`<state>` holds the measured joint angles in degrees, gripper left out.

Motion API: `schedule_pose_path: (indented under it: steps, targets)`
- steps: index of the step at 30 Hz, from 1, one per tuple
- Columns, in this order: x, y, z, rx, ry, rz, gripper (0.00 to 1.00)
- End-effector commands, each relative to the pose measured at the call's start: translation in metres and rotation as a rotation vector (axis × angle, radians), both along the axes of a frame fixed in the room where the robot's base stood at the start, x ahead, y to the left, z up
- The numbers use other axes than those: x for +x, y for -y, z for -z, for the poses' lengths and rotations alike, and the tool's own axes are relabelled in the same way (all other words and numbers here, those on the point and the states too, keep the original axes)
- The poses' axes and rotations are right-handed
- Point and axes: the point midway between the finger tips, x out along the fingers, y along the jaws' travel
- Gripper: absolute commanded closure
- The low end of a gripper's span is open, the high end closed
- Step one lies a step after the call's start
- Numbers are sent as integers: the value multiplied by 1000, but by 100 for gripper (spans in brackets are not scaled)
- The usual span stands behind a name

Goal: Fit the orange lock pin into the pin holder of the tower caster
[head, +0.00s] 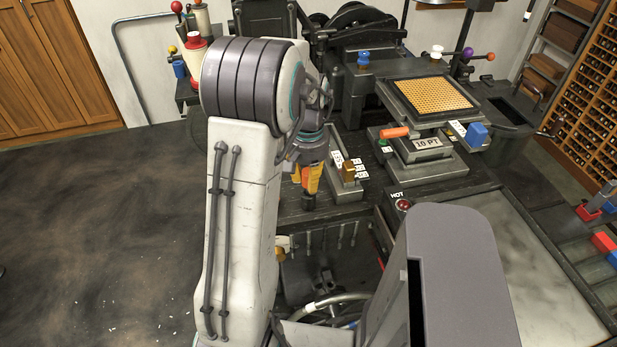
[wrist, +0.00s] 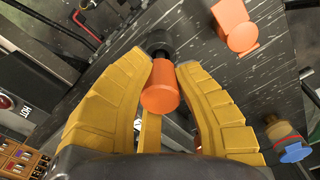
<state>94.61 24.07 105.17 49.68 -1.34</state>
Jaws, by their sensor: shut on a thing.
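My gripper (head: 309,188) has yellow fingers and points down over the dark bench. In the wrist view its fingers (wrist: 163,75) are shut on the orange lock pin (wrist: 160,92), a short orange cylinder with a dark part (wrist: 158,42) beyond it. I cannot tell whether this dark part touches the bench. A second orange piece (wrist: 236,27) lies apart on the bench, beyond the fingers. The caster (head: 425,150) stands to the right, with a golden grid (head: 432,94) on top, an orange handle (head: 396,132) and a "10 PT" plate (head: 428,143). I cannot make out the pin holder.
A small stand with number labels and a brass block (head: 348,170) is just right of my gripper. A red button marked HOT (head: 403,205) is at the bench front. A blue knob (wrist: 294,151) shows in the wrist view. My arm hides the bench's left part.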

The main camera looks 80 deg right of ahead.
Motion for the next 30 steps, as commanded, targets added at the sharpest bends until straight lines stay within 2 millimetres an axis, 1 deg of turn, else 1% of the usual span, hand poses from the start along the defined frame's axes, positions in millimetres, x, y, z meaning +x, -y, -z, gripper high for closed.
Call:
schedule_pose_path:
  steps: [11,12,19,20,26,30]
  targets:
    - [0,0,9,0,0,0,100]
    - [0,0,9,0,0,0,71]
    - [0,0,8,0,0,0,51]
    - [0,0,8,0,0,0,49]
    - [0,0,8,0,0,0,49]
    - [0,1,4,-3,0,0,49]
